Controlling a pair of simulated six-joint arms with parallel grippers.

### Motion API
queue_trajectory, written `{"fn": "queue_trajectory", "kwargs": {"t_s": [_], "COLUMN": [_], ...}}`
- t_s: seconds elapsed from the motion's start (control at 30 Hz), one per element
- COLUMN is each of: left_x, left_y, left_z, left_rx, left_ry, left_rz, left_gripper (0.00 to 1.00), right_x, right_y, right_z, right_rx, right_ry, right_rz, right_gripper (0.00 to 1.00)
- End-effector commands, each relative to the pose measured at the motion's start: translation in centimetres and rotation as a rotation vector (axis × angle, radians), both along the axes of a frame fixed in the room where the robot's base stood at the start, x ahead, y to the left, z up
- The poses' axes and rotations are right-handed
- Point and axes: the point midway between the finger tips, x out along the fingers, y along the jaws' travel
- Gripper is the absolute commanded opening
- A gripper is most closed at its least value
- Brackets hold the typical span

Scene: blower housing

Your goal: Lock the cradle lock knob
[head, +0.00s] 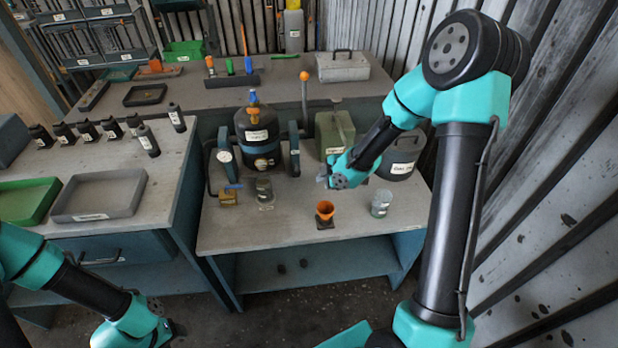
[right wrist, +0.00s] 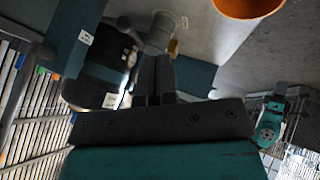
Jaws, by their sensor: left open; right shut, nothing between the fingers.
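A dark round housing (head: 257,137) with labels and a blue-and-orange top sits between two blue cradle posts (head: 294,150) on the middle bench. It also shows in the right wrist view (right wrist: 112,52), on the left. I cannot pick out the cradle lock knob for certain at this size. My right gripper (head: 323,179) is shut and empty, above the bench to the right of the cradle and apart from it. Its closed fingers (right wrist: 155,75) point toward the housing side in the right wrist view. My left gripper (head: 176,330) is open, low at the bottom left, away from the bench.
A green canister (head: 334,133) and a dark lidded can (head: 402,155) stand behind my right gripper. A grey tray (head: 99,196) lies left.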

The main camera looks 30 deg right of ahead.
Motion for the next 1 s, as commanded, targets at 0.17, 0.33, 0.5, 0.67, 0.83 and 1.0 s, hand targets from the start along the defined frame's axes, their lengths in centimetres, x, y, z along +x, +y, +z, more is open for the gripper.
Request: {"fn": "queue_trajectory", "kwargs": {"t_s": [0.17,0.33,0.5,0.67,0.83,1.0], "left_x": [0.0,0.0,0.0,0.0,0.0,0.0], "left_y": [0.0,0.0,0.0,0.0,0.0,0.0], "left_z": [0.0,0.0,0.0,0.0,0.0,0.0], "left_rx": [0.000,0.000,0.000,0.000,0.000,0.000], "left_ry": [0.000,0.000,0.000,0.000,0.000,0.000], "left_rz": [0.000,0.000,0.000,0.000,0.000,0.000], "left_gripper": [0.54,0.54,0.54,0.54,0.54,0.54], "right_x": [0.7,1.8,3.1,4.4,6.0,8.2], "right_y": [0.5,1.2,2.0,2.8,3.3,3.0], "right_z": [-1.0,-2.6,-4.5,-6.2,-7.5,-7.0], "right_rx": [0.001,0.002,0.002,0.001,0.001,0.000], "right_ry": [0.001,0.002,0.002,0.002,-0.002,-0.001], "right_rz": [0.000,0.001,0.001,0.000,0.000,0.000], "right_gripper": [0.00,0.00,0.00,0.00,0.00,0.00]}}
